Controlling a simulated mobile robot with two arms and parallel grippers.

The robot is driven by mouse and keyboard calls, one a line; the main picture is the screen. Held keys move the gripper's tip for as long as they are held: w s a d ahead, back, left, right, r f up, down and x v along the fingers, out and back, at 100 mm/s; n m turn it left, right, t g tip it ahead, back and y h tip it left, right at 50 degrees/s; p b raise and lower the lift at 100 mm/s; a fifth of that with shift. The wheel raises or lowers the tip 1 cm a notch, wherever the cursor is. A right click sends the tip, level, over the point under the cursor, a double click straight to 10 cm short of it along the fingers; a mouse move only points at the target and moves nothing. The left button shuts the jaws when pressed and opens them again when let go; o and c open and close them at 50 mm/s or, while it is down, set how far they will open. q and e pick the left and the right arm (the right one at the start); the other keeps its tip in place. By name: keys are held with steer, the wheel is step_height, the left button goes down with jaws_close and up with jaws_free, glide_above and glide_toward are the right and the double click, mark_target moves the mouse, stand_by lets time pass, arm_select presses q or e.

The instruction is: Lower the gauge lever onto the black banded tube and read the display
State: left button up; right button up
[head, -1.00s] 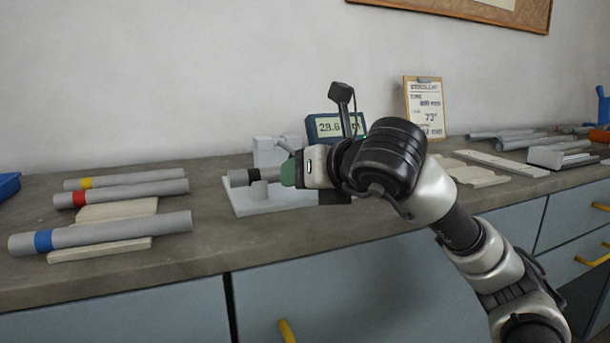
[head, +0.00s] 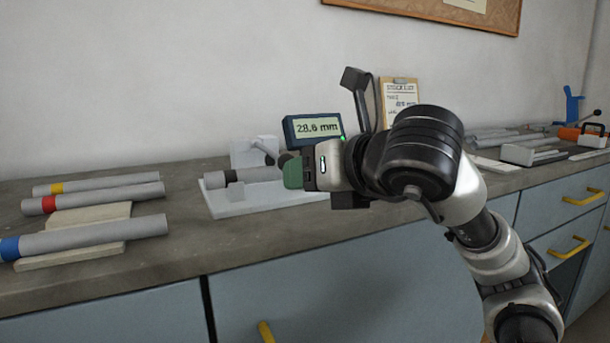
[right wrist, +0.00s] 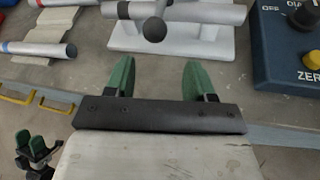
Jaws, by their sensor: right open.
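The grey tube with black bands (head: 231,177) lies level in the white gauge stand (head: 222,205). My right gripper (right wrist: 157,68) is open and empty, just on the near side of the knob. My left gripper (right wrist: 38,147) shows small at lower left; its jaw state is unclear.
Tubes with yellow, red and blue bands (head: 95,238) lie on pale rests at the left. A blue box with a yellow button (right wrist: 311,60) is right of the gauge in the wrist view. A clipboard (head: 399,92) stands behind.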

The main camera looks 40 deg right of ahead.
arm_select(q)
steer(key=shift+w+f, duration=0.1)
arm_select(e)
steer(key=v, duration=0.4)
steer(key=shift+s+f, duration=0.2)
steer(key=shift+s, duration=0.1)
arm_select(q)
steer(key=shift+f, duration=0.15)
steer(key=shift+g, duration=0.3)
step_height(320, 180, down, 7)
steer(key=w+g+y+p, duration=0.1)
steer(key=g+y+p, duration=0.1)
steer(key=g, duration=0.4)
steer(key=shift+w+a+y+p, duration=0.3)
steer(key=shift+w+a+p, duration=0.05)
steer(key=shift+w+a, duration=0.05)
arm_select(e)
steer(key=v, duration=1)
steer(key=shift+s, duration=0.4)
steer(key=shift+r, duration=0.1)
